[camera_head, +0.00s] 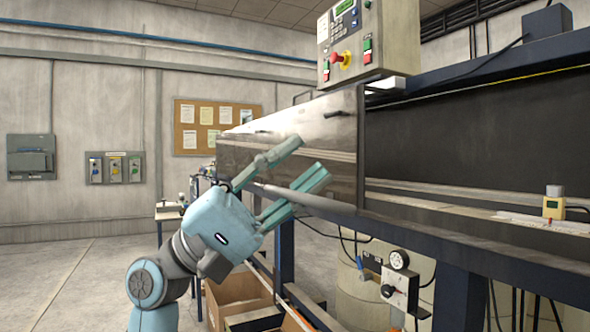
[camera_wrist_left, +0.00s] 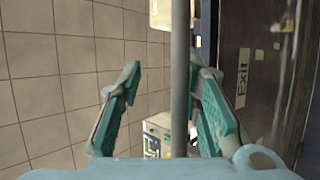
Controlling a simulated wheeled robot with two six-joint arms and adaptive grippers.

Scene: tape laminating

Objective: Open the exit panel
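The exit panel (camera_head: 305,125) is a shiny metal panel at the end of the machine, closed over its side in the head view. In the left wrist view the panel (camera_wrist_left: 258,50) carries an "Exit" label. A long grey bar (camera_head: 335,208) runs along the panel's lower edge. My left gripper (camera_head: 312,158) is open in front of the panel, its teal fingers tilted up and right. In the left wrist view the bar (camera_wrist_left: 181,60) passes between the spread fingers of the left gripper (camera_wrist_left: 165,75), closer to the right finger; contact cannot be told. My right gripper is out of view.
A control box (camera_head: 365,40) with a red knob stands above the panel. Cardboard boxes (camera_head: 240,298) sit below the machine frame. The floor (camera_head: 60,280) at left is clear.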

